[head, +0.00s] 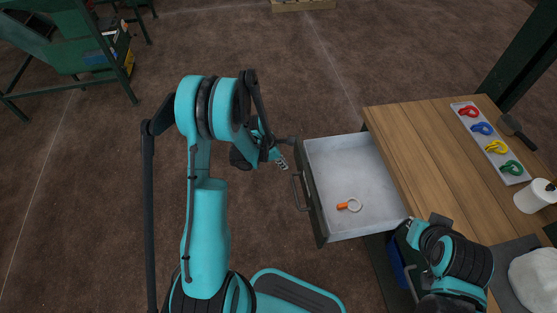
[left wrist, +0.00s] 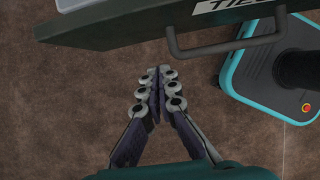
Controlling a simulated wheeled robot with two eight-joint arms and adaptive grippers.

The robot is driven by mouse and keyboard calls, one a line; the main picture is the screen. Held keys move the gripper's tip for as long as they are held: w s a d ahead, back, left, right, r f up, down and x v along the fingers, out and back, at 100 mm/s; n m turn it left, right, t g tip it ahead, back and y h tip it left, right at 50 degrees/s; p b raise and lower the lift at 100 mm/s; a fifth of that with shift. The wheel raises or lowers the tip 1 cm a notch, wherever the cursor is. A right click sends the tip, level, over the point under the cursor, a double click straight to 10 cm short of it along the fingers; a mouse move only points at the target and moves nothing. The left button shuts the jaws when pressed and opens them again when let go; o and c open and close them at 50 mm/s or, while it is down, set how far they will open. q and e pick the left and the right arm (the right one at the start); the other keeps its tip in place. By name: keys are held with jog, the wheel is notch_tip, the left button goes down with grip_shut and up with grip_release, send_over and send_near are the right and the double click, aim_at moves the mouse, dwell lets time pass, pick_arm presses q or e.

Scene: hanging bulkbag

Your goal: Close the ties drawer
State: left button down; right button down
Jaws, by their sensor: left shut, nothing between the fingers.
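The ties drawer (head: 318,210) is pulled out from the left side of the wooden table in the head view. An orange-handled ring (head: 349,205) lies inside on its pale floor. Its bar handle (head: 296,193) is on the front, and the handle also shows in the left wrist view (left wrist: 225,48) beside a partly cut-off label. My left gripper (head: 284,165) is shut and empty, just outside the drawer front, near the handle and apart from it. Its closed fingers (left wrist: 158,72) point toward the drawer front in the left wrist view. My right arm is at the lower right; its fingertips are hidden.
The wooden table (head: 425,145) bears a tray (head: 514,178) of coloured clips, a dark scraper (head: 515,128), a white bottle (head: 535,196) and a white bundle (head: 535,278). A green frame (head: 75,45) stands far left. Floor left of the drawer is clear.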

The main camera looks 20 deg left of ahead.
pick_arm(q)
jog(key=w+d, duration=0.1)
jog(key=w+d+f+b, duration=0.1)
jog(key=d, duration=0.1)
jog(key=shift+w+d, duration=0.25)
jog(key=shift+d, duration=0.05)
pick_arm(e)
jog(key=shift+f, duration=0.75)
